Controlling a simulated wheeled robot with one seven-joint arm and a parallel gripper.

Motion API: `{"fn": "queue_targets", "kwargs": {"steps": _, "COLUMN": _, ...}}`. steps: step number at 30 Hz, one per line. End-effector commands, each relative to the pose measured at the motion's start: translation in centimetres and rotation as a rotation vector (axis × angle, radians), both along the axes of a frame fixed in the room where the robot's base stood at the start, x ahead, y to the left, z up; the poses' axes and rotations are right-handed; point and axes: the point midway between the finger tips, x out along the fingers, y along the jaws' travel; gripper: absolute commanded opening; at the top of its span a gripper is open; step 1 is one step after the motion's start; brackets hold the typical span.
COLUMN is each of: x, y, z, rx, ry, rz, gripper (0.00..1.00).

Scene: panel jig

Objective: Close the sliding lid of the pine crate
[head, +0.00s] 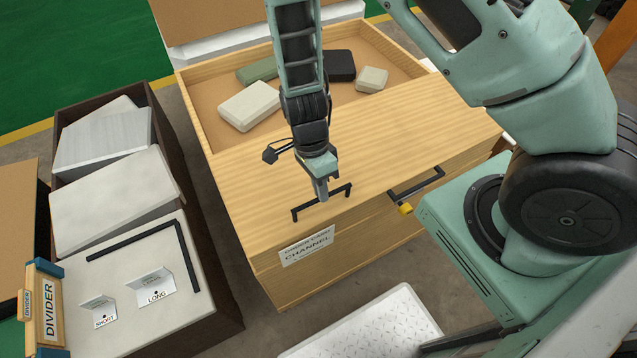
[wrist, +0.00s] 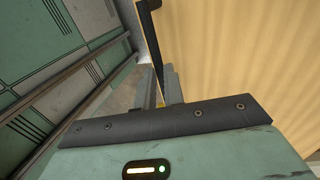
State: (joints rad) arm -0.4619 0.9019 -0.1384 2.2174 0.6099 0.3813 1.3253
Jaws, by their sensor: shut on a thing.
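The pine crate (head: 268,279) stands in the middle of the head view. Its sliding lid (head: 408,125) covers the near part of the top, and the far part is open. A black bar handle (head: 339,193) stands on the lid near its front edge. My gripper (head: 322,196) points down from above and is shut on this handle; the fingertips partly hide the bar. In the wrist view the lid (wrist: 245,50) fills the right side and the dark handle (wrist: 150,45) runs down beside the fingers.
Several pale, green and black blocks, among them a cream block (head: 249,105), lie inside the open part. A second black handle (head: 418,186) sticks out from the crate's side. A dark bin (head: 190,190) with grey panels stands left. A metal plate (head: 375,330) lies in front.

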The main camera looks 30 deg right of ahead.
Motion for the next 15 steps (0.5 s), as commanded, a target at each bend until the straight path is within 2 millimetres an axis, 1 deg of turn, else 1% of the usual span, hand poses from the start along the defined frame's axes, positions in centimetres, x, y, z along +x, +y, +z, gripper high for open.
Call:
{"fn": "queue_targets", "kwargs": {"steps": 1, "x": -0.58, "y": 0.08, "z": 0.03, "rx": 0.002, "ry": 0.016, "rz": 0.002, "gripper": 0.0}}
{"fn": "queue_targets", "kwargs": {"steps": 5, "x": -0.69, "y": 0.09, "z": 0.02, "rx": 0.002, "ry": 0.019, "rz": 0.002, "gripper": 0.0}}
{"fn": "queue_targets", "kwargs": {"steps": 6, "x": -0.72, "y": 0.09, "z": 0.01, "rx": 0.002, "ry": 0.021, "rz": 0.002, "gripper": 0.16}}
{"fn": "queue_targets", "kwargs": {"steps": 8, "x": -0.71, "y": 0.1, "z": 0.0, "rx": 0.002, "ry": 0.02, "rz": 0.002, "gripper": 0.32}}
{"fn": "queue_targets", "kwargs": {"steps": 15, "x": -0.47, "y": 0.05, "z": -0.01, "rx": 0.001, "ry": 0.014, "rz": 0.002, "gripper": 0.32}}
